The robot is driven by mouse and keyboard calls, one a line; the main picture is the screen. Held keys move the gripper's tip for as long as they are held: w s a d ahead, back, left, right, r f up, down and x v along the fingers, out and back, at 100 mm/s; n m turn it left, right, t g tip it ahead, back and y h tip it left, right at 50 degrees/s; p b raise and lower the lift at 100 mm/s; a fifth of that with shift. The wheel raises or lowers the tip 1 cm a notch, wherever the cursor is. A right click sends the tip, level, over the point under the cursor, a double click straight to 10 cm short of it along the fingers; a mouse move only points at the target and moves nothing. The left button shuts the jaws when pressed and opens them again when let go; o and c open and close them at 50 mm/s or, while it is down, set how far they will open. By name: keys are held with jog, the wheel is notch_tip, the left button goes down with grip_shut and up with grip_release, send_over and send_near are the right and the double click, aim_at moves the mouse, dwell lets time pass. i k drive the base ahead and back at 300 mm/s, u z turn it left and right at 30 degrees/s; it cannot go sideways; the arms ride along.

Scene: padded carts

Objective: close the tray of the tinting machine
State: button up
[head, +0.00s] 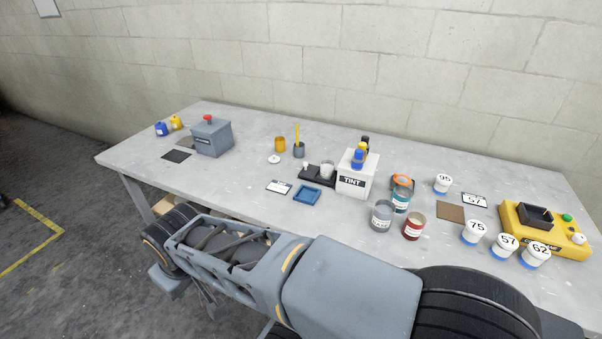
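The tinting machine is a white box (352,187) labelled TINT, standing on the grey table right of its middle. Blue, yellow and dark canisters (358,156) sit on its top. Its black tray (310,177) sticks out from the machine's left side, so it is open. A small pale cup (327,169) stands on the tray close to the machine. My arm crosses the foreground below the table, apart from the machine. My gripper's fingers cannot be made out.
A blue square dish (307,194) and a label card (278,187) lie in front of the tray. Paint cans (381,216) stand right of the machine. A yellow device (545,230) and numbered tubs (474,232) stand at right, a grey box (212,138) at left. The front left table is clear.

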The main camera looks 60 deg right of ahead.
aim_at(311, 172)
jog(key=u, duration=0.05)
jog(key=i, duration=0.75)
jog(key=z, duration=2.65)
jog(key=i, duration=0.5)
jog(key=z, duration=0.05)
jog(key=k, duration=1.25)
jog(key=u, duration=0.8)
jog(key=i, duration=1.05)
jog(key=u, duration=0.45)
